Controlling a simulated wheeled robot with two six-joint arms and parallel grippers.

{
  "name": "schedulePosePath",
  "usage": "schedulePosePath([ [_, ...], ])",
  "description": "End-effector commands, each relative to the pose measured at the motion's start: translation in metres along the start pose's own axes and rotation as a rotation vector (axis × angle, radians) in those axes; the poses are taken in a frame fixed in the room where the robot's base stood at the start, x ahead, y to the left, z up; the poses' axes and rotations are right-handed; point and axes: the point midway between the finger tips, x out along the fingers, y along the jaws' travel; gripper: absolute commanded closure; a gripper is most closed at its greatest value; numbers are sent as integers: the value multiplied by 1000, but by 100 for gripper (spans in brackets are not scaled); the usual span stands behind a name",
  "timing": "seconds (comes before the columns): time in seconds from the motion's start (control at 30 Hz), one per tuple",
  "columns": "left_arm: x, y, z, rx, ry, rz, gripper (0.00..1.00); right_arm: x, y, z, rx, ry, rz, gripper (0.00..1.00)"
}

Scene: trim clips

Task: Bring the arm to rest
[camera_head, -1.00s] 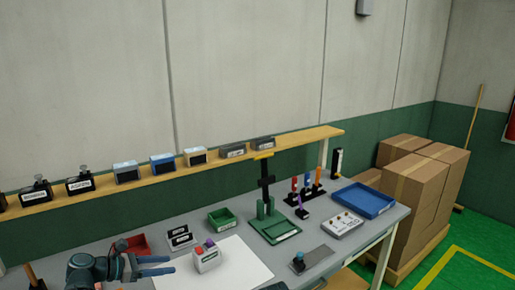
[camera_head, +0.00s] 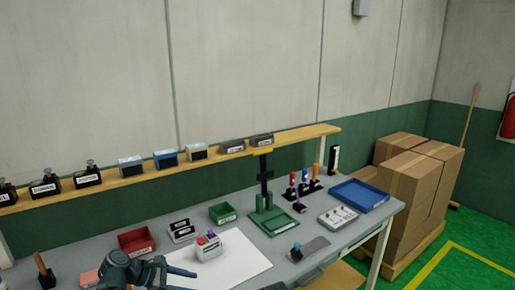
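My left arm comes in at the bottom left of the head view. Its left gripper (camera_head: 180,279) is low over the near edge of the white sheet (camera_head: 238,266) on the bench. The fingers point right and look spread, with nothing visible between them. The lower finger is largely cut off by the frame's bottom edge. A white block with coloured tops (camera_head: 208,248) stands on the sheet just beyond the fingers, apart from them. My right gripper is not in view.
A red bin (camera_head: 137,241), dark labelled holders (camera_head: 181,230) and a green bin (camera_head: 222,214) stand behind the sheet. A shelf (camera_head: 110,182) runs along the back.

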Motion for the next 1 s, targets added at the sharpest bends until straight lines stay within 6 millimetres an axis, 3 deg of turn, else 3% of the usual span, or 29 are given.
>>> schedulePosePath([
  [0.27, 67, -72, 15, 483, 179, -274, 46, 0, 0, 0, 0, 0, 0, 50],
  [0.4, 97, -124, 20, 881, 274, -513, 46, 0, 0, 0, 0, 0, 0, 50],
  [0.6, 112, -177, 22, 1406, 342, -862, 46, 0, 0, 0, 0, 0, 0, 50],
  [0.8, 110, -199, 24, 1726, 357, -1107, 46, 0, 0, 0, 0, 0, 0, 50],
  [1.0, 108, -203, 25, 1823, 358, -1191, 46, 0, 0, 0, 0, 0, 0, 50],
])
